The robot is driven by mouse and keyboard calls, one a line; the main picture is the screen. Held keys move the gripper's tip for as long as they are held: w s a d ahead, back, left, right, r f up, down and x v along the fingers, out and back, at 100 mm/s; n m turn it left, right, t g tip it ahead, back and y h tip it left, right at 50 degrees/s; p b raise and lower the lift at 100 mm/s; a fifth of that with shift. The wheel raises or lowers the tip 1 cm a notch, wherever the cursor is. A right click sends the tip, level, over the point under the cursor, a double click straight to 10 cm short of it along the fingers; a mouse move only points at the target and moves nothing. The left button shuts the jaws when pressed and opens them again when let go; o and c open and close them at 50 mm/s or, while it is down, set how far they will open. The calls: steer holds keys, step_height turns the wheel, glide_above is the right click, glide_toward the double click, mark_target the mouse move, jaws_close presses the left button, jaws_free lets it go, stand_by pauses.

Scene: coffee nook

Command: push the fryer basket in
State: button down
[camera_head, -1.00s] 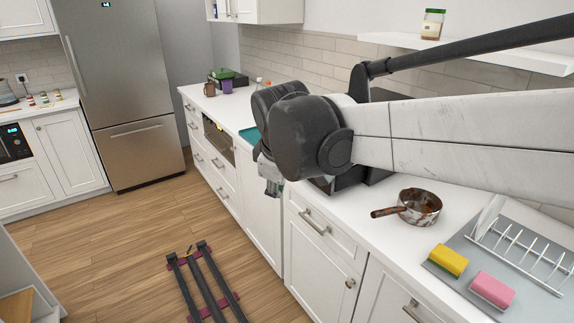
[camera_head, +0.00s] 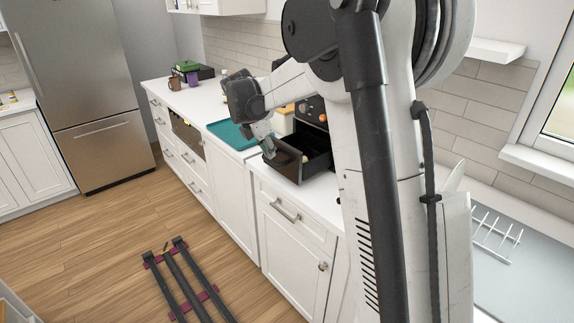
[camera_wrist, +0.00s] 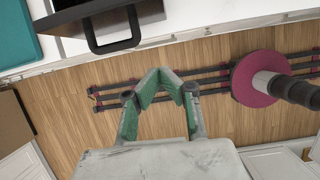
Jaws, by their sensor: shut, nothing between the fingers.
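The fryer basket (camera_head: 312,160) is a black, open-topped drawer standing out from the front of the dark fryer (camera_head: 312,108) on the white counter. Its front and dark handle loop (camera_wrist: 112,28) show at the top left of the wrist view. My gripper (camera_head: 268,150) is at the basket's front, on the room side, by the handle. In the wrist view my gripper (camera_wrist: 168,80) has its green-padded fingers drawn together, with nothing held and floor behind them. The handle lies beyond the fingertips, up and left. I cannot tell from the head view whether they touch. My arm hides part of the fryer.
A teal tray (camera_head: 232,134) lies on the counter left of the basket. Mugs (camera_head: 174,84) stand farther back. A dish rack (camera_head: 495,235) is at the right. The wooden floor before the cabinets holds my rail.

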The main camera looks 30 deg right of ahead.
steer(key=p, duration=0.2)
glide_above(293, 177)
steer(key=a, duration=0.2)
steer(key=shift+n, duration=0.3)
steer(key=shift+s+f, duration=0.15)
steer(key=shift+f, duration=2.35)
steer(key=shift+s+f, duration=0.15)
steer(key=shift+f, duration=2.35)
